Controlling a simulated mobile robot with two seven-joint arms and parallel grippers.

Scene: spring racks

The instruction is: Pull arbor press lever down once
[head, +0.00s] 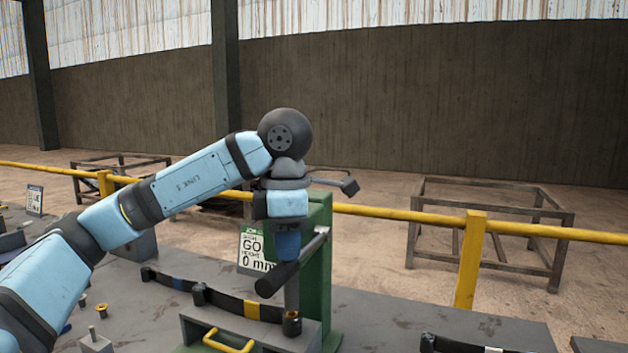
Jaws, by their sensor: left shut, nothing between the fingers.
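The green arbor press (319,285) stands on the grey bench near the middle of the head view. Its lever (313,246) slopes down to the left and ends in a thick black grip (275,280). My left gripper (287,248) points down just above and behind this grip, shut with nothing held. My wrist and forearm hide part of the press top. Whether the fingertips touch the lever I cannot tell. A small dark cup-like part (291,322) sits under the ram. My right gripper is out of view.
A sign (254,249) reading "GO" and "0 mm" stands left of the press. A dark strip (225,301) with blue and yellow marks crosses the bench (390,320). Small parts lie at left. A yellow rail (400,213) and empty metal frames (490,228) stand behind.

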